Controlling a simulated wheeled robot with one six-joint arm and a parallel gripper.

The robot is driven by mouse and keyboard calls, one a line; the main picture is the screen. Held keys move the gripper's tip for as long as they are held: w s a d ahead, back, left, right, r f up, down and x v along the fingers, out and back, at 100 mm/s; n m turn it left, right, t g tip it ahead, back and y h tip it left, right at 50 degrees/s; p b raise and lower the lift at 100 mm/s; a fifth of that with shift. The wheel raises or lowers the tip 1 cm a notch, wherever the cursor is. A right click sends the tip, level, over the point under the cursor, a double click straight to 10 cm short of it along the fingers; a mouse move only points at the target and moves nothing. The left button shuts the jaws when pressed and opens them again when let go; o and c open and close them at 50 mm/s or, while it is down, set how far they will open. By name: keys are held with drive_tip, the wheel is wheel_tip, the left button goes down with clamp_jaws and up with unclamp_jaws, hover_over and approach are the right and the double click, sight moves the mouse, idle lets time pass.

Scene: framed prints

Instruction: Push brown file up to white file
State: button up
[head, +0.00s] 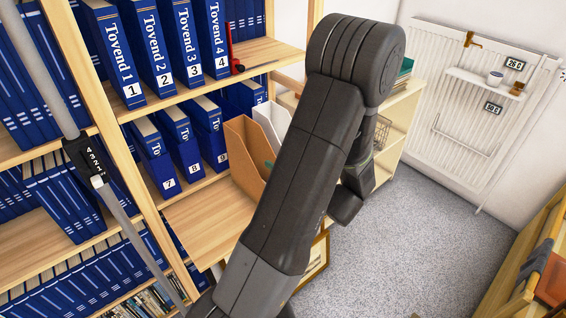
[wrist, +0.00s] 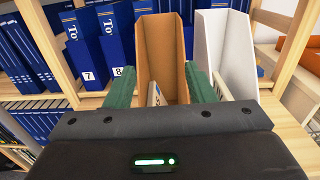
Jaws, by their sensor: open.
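The brown file (head: 240,150) is an upright open-topped magazine holder on the middle shelf. In the wrist view the brown file (wrist: 160,50) stands left of the white file (wrist: 222,50), with a narrow gap between them. The white file (head: 272,122) is partly hidden by my arm in the head view. My gripper (wrist: 160,72) is open, its green fingers appearing on either side of the brown file. The right finger is at the gap by the white file. I cannot tell how deep the fingers reach or whether they touch.
Numbered blue binders (head: 180,140) stand left of the brown file. The shelf board (head: 205,215) is bare in front. A shelf upright (wrist: 270,20) stands right of the white file. A radiator (head: 480,110) is on the wall at right; grey carpet (head: 420,230) is clear.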

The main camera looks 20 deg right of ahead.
drive_tip(key=o, duration=0.7)
drive_tip(key=shift+w, duration=0.1)
drive_tip(key=shift+o, duration=1.4)
drive_tip(key=shift+w+a, duration=0.15)
drive_tip(key=shift+w, duration=0.2)
drive_tip(key=p, duration=0.3)
approach(252, 139)
drive_tip(key=w+a+r, duration=0.3)
drive_tip(key=a+r, duration=0.1)
drive_tip(key=a, duration=0.1)
drive_tip(key=shift+r, duration=0.2)
drive_tip(key=shift+w+a, duration=0.1)
drive_tip(key=shift+w, duration=0.05)
drive_tip(key=c, duration=1.2)
